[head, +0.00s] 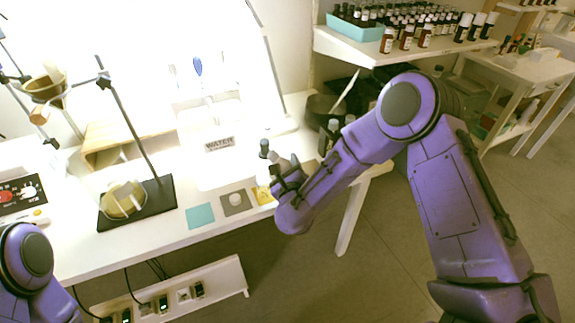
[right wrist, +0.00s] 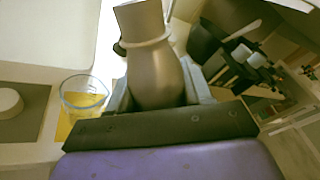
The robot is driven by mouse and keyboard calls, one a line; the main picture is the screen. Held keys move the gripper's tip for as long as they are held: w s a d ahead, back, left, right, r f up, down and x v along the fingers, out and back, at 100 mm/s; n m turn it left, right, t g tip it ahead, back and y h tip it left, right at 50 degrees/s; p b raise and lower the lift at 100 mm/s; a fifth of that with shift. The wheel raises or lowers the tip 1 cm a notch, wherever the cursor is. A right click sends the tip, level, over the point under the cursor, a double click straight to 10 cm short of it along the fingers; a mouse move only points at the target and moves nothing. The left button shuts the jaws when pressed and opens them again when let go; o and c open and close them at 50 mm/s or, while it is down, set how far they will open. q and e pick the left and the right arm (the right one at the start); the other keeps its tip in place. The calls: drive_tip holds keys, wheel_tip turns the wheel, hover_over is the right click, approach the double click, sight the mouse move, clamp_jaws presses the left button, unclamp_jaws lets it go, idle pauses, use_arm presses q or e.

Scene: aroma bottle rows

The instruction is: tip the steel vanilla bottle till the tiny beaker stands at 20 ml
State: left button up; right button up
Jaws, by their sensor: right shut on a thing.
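My right gripper (head: 285,184) is at the front right of the white table. It is shut on the steel bottle (right wrist: 155,75), whose body sits between the fingers in the right wrist view. The bottle is a small grey shape (head: 282,166) in the head view; I cannot tell its exact tilt. The tiny clear beaker (right wrist: 85,93) stands just left of the bottle in the right wrist view, apart from its mouth. Yellow shows through and below the beaker; I cannot read its level. My left arm enters at bottom left, its gripper out of frame.
A yellow square (head: 263,195), a grey square (head: 235,208) with a white round piece, and a teal square (head: 200,216) lie along the front edge. A dark-capped bottle (head: 264,149) stands close behind my gripper. A retort stand (head: 130,125) and a WATER sign (head: 219,144) are farther left.

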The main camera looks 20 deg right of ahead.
drive_tip(key=shift+d+f+n, duration=0.1)
drive_tip(key=shift+f+n, duration=0.6)
drive_tip(key=shift+f, duration=0.4)
idle(0.3)
drive_tip(key=shift+s+d+f+n+g+h+p, duration=0.15)
drive_tip(key=shift+d+f+n+g+h+p, duration=0.2)
drive_tip(key=shift+n+p, duration=0.25)
drive_tip(key=shift+s+d+f+n+g+h, duration=0.1)
drive_tip(key=shift+f+n+g+h, duration=0.15)
drive_tip(key=shift+f+n, duration=0.35)
drive_tip(key=shift+r, duration=0.1)
drive_tip(key=shift+s+d+n, duration=0.1)
drive_tip(key=shift+n, duration=0.6)
drive_tip(key=shift+p, duration=0.3)
drive_tip(key=shift+r+n+g+h+p, duration=0.3)
drive_tip(key=shift+n+g+h+p, duration=0.1)
drive_tip(key=shift+n, duration=0.2)
